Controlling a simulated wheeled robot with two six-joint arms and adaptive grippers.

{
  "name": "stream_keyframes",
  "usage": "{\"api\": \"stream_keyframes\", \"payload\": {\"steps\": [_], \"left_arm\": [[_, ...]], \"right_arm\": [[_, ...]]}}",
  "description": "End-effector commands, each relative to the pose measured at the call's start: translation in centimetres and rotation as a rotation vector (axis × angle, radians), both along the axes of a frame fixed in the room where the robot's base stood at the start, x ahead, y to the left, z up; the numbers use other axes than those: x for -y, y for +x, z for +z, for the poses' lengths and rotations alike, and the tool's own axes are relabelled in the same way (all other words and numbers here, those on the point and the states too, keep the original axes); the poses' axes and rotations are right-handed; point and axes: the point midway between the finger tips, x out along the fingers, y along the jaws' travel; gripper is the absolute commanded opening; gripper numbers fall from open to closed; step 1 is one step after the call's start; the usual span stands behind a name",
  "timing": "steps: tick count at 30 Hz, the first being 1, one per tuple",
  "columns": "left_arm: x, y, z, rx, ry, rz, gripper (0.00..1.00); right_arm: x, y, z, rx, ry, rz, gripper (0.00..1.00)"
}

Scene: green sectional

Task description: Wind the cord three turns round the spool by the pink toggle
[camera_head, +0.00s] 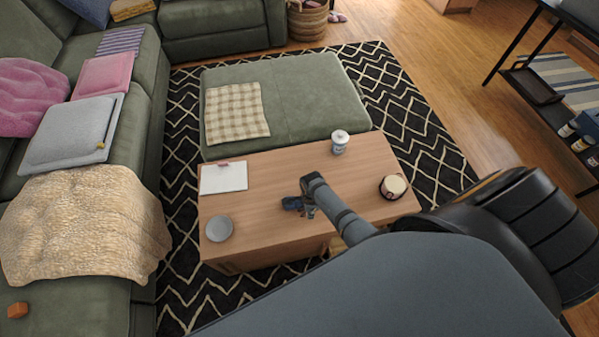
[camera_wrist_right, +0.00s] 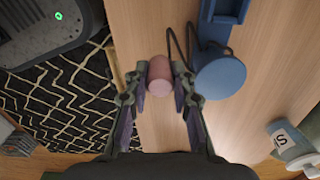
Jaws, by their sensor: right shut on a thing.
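The pink toggle (camera_wrist_right: 160,76) is a short cylinder between the fingers of my right gripper (camera_wrist_right: 160,92), which is shut on it. A dark cord (camera_wrist_right: 188,42) curves between the toggle and the blue spool (camera_wrist_right: 220,75), just right of the toggle in the right wrist view. The spool has a round blue end and joins a blue base (camera_wrist_right: 224,9). How far the cord goes round the spool is not clear. In the head view, the blue fixture (camera_head: 291,203) sits on the wooden table beside my right gripper (camera_head: 307,209). My left gripper is not in view.
The wooden table (camera_head: 275,173) also holds a white notepad (camera_head: 223,177), a grey dish (camera_head: 219,228), a white lidded cup (camera_head: 340,142) and a dark round container (camera_head: 392,186). A green ottoman (camera_head: 310,95) adjoins its far side. Bare tabletop surrounds the spool.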

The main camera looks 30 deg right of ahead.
Motion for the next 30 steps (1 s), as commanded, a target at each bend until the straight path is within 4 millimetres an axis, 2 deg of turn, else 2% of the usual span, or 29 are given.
{"api": "stream_keyframes", "payload": {"steps": [1,9,15,21,30], "left_arm": [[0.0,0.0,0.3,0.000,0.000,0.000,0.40],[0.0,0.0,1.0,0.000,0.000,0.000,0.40],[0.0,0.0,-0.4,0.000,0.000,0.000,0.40],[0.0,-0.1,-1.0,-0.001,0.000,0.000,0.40],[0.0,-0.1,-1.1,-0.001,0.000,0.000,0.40]], "right_arm": [[1.0,-0.1,0.1,0.002,-0.005,0.000,0.03],[5.3,-1.1,0.0,0.001,-0.004,-0.001,0.03],[7.9,0.8,-0.3,0.002,-0.003,0.000,0.03],[9.5,1.7,-0.2,0.001,-0.001,0.000,0.03],[10.0,2.1,0.0,0.002,-0.001,0.000,0.03]]}}
